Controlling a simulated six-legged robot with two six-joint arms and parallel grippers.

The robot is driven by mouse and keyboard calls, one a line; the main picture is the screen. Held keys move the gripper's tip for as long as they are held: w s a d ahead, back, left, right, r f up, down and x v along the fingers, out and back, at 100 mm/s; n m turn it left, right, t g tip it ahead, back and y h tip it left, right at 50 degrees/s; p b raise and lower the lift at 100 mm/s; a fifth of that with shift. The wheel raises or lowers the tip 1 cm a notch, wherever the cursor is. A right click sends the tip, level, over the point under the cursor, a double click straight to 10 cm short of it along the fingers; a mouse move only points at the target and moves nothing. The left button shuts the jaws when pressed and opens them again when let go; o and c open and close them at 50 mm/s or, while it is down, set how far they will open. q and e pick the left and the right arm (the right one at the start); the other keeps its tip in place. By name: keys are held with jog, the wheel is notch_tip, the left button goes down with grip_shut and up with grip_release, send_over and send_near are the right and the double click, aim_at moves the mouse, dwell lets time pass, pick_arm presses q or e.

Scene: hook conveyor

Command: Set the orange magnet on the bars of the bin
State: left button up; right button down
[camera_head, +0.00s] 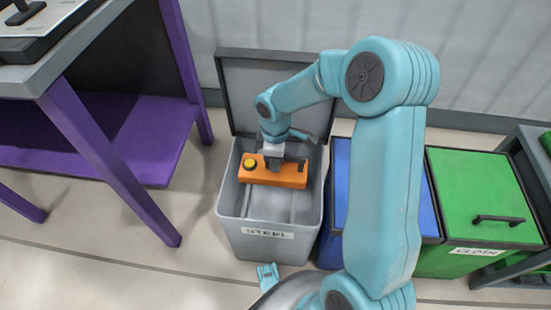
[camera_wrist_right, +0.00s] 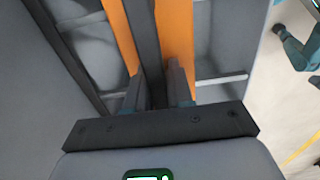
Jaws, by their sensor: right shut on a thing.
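The orange magnet (camera_head: 290,175), a long block with a yellow knob at its left end, is inside the open mouth of the grey bin (camera_head: 269,232) labelled STEEL. My right gripper (camera_head: 273,162) reaches down from above and is shut on the magnet near its middle. In the right wrist view, the fingers (camera_wrist_right: 158,80) close on a dark handle over the orange body (camera_wrist_right: 176,35). A pale bar (camera_wrist_right: 222,79) crosses the bin beside the magnet there. I cannot tell whether the magnet touches the bars. My left gripper is not in view.
The bin's lid (camera_head: 240,90) stands open against the wall. A blue bin (camera_head: 338,190), partly behind my right arm, and a green bin (camera_head: 480,190) labelled CLOTH stand to the right. A purple-framed table (camera_head: 110,150) stands left. The floor in front is mostly clear.

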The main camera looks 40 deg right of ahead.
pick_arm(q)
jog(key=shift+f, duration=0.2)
pick_arm(e)
jog(key=shift+f, duration=0.3)
jog(key=c, duration=0.9)
grip_release()
jog(key=shift+f, duration=0.1)
jog(key=shift+r, duration=0.3)
pick_arm(q)
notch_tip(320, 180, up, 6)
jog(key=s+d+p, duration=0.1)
jog(key=p, duration=0.5)
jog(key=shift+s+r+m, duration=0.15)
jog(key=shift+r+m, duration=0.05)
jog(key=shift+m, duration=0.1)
pick_arm(e)
notch_tip(320, 180, up, 16)
